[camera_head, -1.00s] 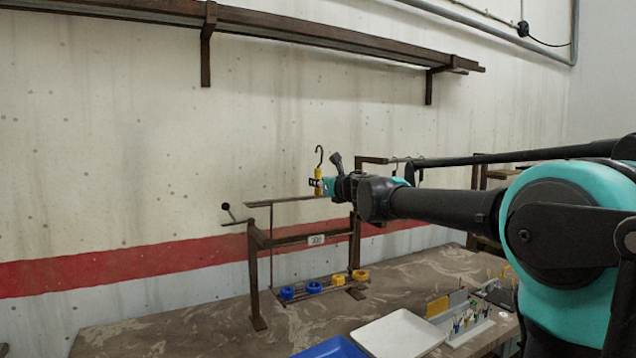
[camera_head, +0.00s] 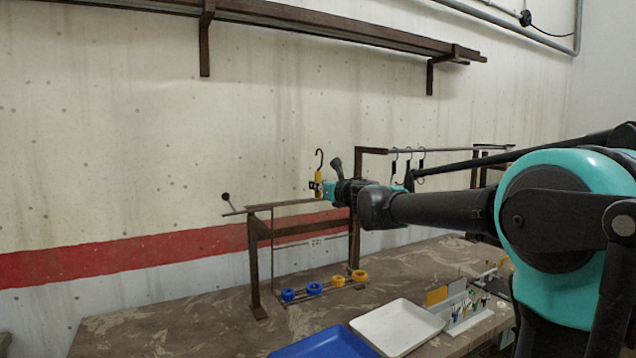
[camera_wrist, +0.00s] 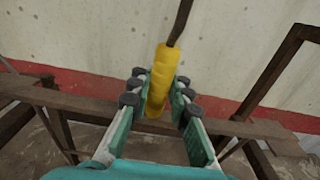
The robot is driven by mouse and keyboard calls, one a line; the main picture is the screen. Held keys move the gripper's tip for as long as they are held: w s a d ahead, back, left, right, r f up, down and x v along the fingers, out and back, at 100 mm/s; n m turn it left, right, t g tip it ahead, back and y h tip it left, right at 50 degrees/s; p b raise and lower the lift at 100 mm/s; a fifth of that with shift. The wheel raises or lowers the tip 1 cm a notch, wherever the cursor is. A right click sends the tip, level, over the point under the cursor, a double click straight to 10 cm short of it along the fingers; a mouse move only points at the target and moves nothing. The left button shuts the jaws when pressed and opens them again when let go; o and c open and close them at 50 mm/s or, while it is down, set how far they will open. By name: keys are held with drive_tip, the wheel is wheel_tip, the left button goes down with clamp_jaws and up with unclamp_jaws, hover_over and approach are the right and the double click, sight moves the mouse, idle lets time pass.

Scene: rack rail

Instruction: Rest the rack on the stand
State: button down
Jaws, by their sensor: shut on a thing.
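My gripper (camera_head: 320,188) is shut on the yellow handle (camera_wrist: 160,85) below a dark hook (camera_head: 319,158). The handle is between both fingers in the wrist view. The rack's long thin top bar (camera_head: 290,204) runs left below the handle. A thin rod (camera_head: 272,250) drops from it to a low rail with blue rings (camera_head: 314,288) and yellow rings (camera_head: 359,275). The stand (camera_head: 254,265) is a brown frame with upright posts. The top bar lies about level with the stand's top; I cannot tell whether they touch.
A white tray (camera_head: 398,326), a blue tray (camera_head: 325,346) and a small tool holder (camera_head: 465,312) are on the table (camera_head: 180,320) at front right. A rail with dark hooks (camera_head: 408,165) is behind my arm. The table's left side is clear.

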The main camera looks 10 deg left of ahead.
sight(320, 198)
drive_tip(key=shift+f, duration=2)
drive_tip(key=c, duration=1.3)
unclamp_jaws()
